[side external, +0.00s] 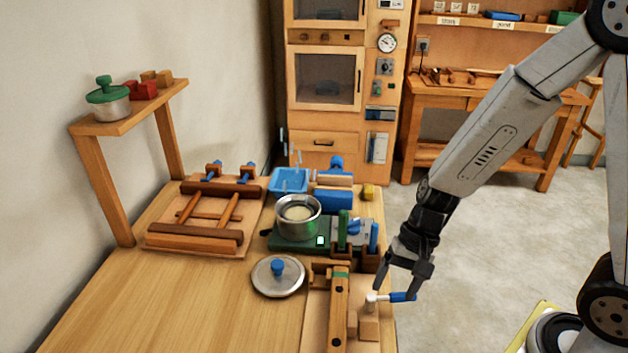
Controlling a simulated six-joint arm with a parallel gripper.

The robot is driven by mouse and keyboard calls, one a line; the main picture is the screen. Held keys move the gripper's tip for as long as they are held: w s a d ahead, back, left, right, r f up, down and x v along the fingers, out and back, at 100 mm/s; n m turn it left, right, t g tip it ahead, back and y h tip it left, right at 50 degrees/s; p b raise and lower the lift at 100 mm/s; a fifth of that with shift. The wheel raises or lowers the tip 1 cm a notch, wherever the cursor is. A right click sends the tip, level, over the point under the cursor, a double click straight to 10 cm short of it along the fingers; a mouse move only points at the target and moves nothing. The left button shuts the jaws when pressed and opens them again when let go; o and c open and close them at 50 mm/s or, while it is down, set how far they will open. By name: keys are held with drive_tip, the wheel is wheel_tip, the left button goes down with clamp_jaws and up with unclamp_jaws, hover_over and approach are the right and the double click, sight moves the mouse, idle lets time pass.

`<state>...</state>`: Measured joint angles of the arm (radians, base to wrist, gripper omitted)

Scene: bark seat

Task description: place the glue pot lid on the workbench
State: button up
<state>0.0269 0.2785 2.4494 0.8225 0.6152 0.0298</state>
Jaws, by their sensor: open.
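The glue pot lid (265,283), a silvery disc with a blue knob, lies flat on the workbench (190,300). The open metal glue pot (298,217) stands behind it on a green base, with pale contents showing. My gripper (397,288) is open, low at the right edge of the bench, well to the right of the lid. A small tool with a blue handle (403,297) and a white end lies by its fingertips on a wooden block. I cannot tell whether the fingers touch it.
A wooden frame (205,215) lies at the back left. A wooden rail (339,310) stands between the lid and my gripper. A blue tray (289,181) is at the back. A green-lidded pot (109,105) sits on a raised shelf. The front left of the bench is clear.

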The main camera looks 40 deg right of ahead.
drive_tip(key=d+r+n+t+h, duration=0.2)
drive_tip(key=d+r+n+h, duration=0.2)
drive_tip(key=n, duration=0.5)
drive_tip(key=shift+w+d+t+h, duration=0.4)
drive_tip(key=shift+d+h, duration=0.1)
drive_tip(key=shift+d, duration=0.85)
